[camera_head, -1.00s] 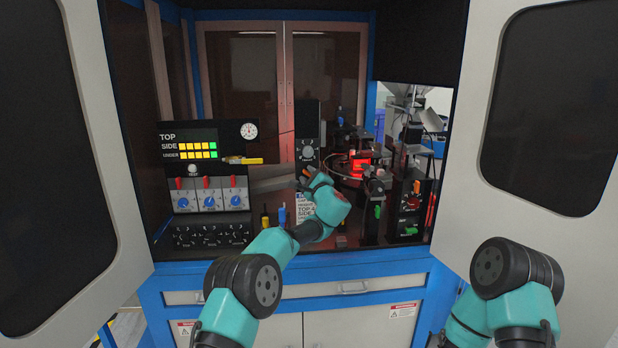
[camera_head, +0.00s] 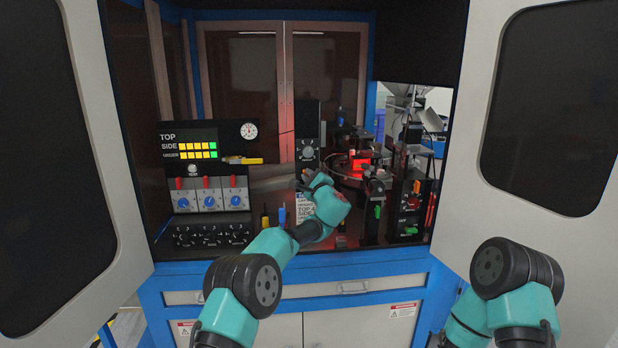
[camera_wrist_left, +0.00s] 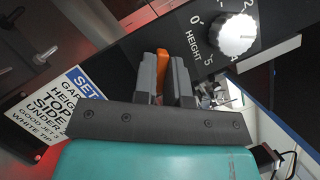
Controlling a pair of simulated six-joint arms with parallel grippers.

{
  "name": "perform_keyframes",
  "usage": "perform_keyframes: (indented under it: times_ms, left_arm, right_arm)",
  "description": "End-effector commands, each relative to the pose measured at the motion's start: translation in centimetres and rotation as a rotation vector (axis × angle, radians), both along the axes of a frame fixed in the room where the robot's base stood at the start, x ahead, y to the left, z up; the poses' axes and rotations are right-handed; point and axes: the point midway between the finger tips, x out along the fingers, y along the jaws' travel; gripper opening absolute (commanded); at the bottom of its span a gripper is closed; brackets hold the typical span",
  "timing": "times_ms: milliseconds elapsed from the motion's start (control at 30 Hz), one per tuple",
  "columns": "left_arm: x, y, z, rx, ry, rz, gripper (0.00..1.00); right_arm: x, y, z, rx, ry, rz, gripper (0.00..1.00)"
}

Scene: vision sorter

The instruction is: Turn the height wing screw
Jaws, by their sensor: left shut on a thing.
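The height scale with its white knob (camera_wrist_left: 235,35) shows at the upper right in the left wrist view, next to the word HEIGHT. In the head view, a grey dial (camera_head: 307,153) sits on a black upright panel. An orange wing screw (camera_wrist_left: 162,72) stands between the fingers of my left gripper (camera_wrist_left: 166,80), which are shut on it. In the head view my left gripper (camera_head: 312,182) is in front of the foot of the black panel, and it hides the screw there. My right arm shows at the lower right, but its gripper is out of view.
A setup card (camera_wrist_left: 62,108) is left of the fingers. A panel with blue knobs (camera_head: 209,200) stands left, a yellow-handled tool (camera_head: 243,160) above it. Posts with a green knob (camera_head: 377,212) and red-lit parts are right. Open cabinet doors flank both sides.

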Motion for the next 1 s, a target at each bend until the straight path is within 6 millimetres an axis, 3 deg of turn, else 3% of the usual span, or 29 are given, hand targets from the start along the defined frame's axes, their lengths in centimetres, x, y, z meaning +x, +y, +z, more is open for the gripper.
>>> perform_keyframes:
  times_ms: [267, 1000]
  left_arm:
    - [-0.01, 0.03, -0.03, 0.095, 0.010, 0.000, 0.00]
    - [-0.01, 0.11, -0.06, 0.567, 0.061, 0.001, 0.00]
  right_arm:
    - [0.00, 0.00, 0.00, 0.000, 0.000, 0.000, 0.43]
    - [0.00, 0.00, 0.00, 0.000, 0.000, 0.000, 0.43]
